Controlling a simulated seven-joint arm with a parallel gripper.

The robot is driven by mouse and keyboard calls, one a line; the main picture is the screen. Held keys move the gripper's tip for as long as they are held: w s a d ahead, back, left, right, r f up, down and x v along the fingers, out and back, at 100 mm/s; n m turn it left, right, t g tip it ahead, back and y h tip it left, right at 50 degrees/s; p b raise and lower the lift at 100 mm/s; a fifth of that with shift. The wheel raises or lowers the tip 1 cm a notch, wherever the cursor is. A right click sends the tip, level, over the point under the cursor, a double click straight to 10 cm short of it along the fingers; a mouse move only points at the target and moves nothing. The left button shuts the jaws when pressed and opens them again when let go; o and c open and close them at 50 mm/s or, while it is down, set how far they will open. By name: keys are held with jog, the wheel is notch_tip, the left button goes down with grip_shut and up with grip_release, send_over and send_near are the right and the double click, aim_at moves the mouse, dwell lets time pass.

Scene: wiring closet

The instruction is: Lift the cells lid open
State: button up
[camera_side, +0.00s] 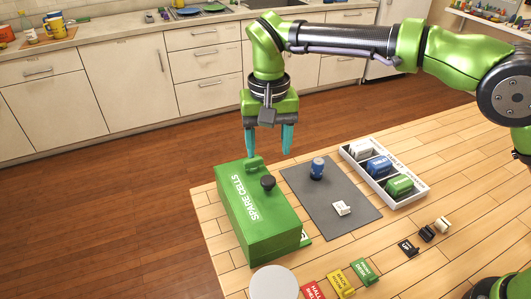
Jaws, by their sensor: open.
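The green box (262,233) labelled "SPARE CELLS" stands at the left edge of the wooden table. Its lid (243,199) looks closed, with a dark round knob (268,182) on top and a green raised piece at the far end. My gripper (268,144) points down with its two teal fingers apart and empty. In the picture it is above the far end of the box, and the fingertips look clear of the lid. The inside of the box is hidden.
A grey mat (336,209) beside the box holds a blue cylinder (318,168) and a small white block (342,208). A white divided tray (411,199) holds several connectors. Coloured tags (341,282), small dark blocks (427,234) and a pale disc (273,284) lie nearer.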

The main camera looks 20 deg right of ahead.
notch_tip(320, 180, up, 8)
jog(key=s+d+t+y, duration=0.1)
jog(key=s+d, duration=0.4)
jog(key=d, duration=0.4)
jog(key=s+d+f+n+t+y, duration=0.1)
jog(key=s+d+t, duration=0.1)
jog(key=s+d, duration=0.3)
jog(key=d, duration=0.3)
jog(key=shift+d+f+n+t, duration=0.15)
jog(key=shift+d+n+t, duration=0.15)
jog(key=shift+d, duration=0.05)
